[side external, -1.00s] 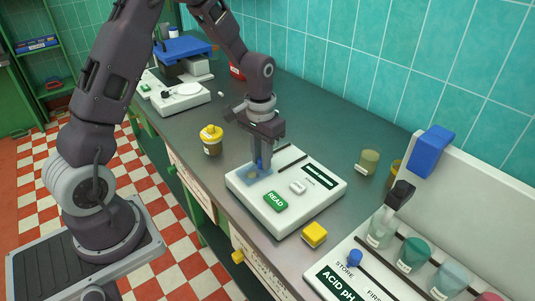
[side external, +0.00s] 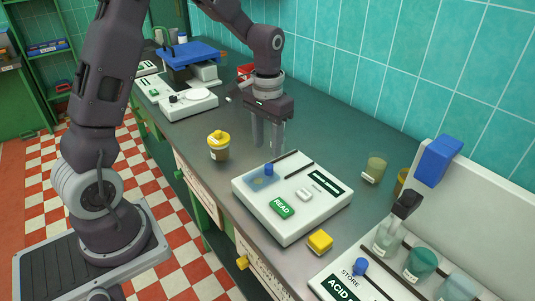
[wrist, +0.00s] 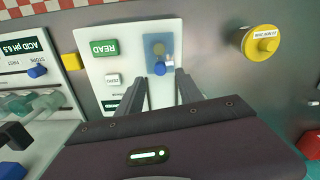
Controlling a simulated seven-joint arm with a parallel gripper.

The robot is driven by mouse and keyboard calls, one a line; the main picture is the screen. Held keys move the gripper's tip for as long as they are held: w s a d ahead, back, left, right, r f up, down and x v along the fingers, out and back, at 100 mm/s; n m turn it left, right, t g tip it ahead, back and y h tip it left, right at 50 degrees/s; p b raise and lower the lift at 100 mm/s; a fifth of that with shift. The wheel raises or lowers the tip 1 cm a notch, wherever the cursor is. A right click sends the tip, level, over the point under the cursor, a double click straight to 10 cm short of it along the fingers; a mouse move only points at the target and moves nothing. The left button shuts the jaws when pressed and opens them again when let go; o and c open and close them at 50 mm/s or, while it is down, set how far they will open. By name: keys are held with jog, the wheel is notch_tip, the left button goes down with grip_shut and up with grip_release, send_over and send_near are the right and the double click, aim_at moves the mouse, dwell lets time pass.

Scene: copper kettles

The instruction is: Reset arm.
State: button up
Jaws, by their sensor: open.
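My gripper (side external: 268,135) is open and empty in the side external view, raised just behind the white reader box (side external: 290,222). In the wrist view my gripper (wrist: 155,90) has its two fingers spread apart over the box (wrist: 99,66). A small blue-topped piece (side external: 269,169) stands on the box's blue pad (side external: 259,182); it also shows in the wrist view (wrist: 160,68), between and beyond the fingertips, apart from them. The green READ button (side external: 281,207) is at the box's front.
A yellow-lidded jar (side external: 218,146) stands left of the box, and a yellow block (side external: 320,241) right of it. The acid pH rack (side external: 385,278) with several beakers is at the right. A white device with a round plate (side external: 188,101) stands farther back. The counter behind the box is partly clear.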

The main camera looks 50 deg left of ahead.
jog(key=shift+r, duration=0.1)
jog(key=s+d+r+t, duration=0.25)
jog(key=s+r, duration=0.25)
jog(key=r, duration=0.3)
jog(key=s+d+r+m+t, duration=0.1)
jog(key=s+d+r, duration=0.1)
jog(key=s, duration=0.6)
jog(key=s+d+r+t, duration=0.2)
jog(key=s+d+r, duration=0.1)
jog(key=s, duration=0.6)
jog(key=shift+s+d+r+m, duration=0.15)
jog(key=shift+d+r+m, duration=0.2)
jog(key=shift+m, duration=0.05)
